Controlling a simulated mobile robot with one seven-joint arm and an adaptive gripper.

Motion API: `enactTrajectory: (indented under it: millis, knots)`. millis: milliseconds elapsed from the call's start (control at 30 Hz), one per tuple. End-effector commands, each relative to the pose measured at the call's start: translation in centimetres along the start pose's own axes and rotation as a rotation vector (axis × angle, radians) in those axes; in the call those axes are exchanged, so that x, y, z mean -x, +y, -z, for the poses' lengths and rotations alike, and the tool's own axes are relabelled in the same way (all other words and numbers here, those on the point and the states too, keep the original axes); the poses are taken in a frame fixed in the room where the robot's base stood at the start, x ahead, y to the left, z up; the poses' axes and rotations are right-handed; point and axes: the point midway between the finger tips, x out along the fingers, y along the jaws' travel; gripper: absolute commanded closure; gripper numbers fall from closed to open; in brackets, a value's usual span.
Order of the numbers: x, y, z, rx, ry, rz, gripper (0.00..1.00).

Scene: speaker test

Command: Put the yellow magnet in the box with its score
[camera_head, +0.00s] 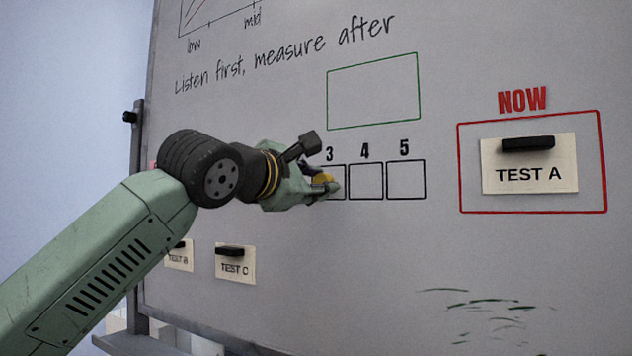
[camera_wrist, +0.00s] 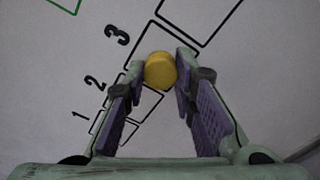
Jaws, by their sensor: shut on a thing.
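The yellow magnet (camera_head: 321,178) is a small round disc. My gripper (camera_head: 325,184) is shut on it at the whiteboard. The wrist view shows the magnet (camera_wrist: 160,70) between the tips of my gripper (camera_wrist: 161,73), in front of the box (camera_wrist: 187,50) under the number 3. Whether the magnet touches the board, I cannot tell. In the head view my gripper hides part of box 3 (camera_head: 338,168) and the boxes to its left. Boxes 4 (camera_head: 366,182) and 5 (camera_head: 406,181) are empty.
A red frame (camera_head: 459,170) marked NOW holds the TEST A card (camera_head: 535,187) under a black magnet (camera_head: 527,143). The TEST C card (camera_head: 235,275) and another card (camera_head: 179,262) hang lower left. A green rectangle (camera_head: 373,95) above the boxes is empty.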

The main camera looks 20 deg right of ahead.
Motion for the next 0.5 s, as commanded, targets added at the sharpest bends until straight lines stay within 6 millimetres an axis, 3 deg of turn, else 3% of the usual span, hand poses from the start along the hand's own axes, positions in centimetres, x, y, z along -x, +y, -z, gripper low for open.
enactTrajectory:
  millis: [500]
  knots:
    - [-0.50, 0.01, -0.02, 0.000, 0.000, 0.000, 0.96]
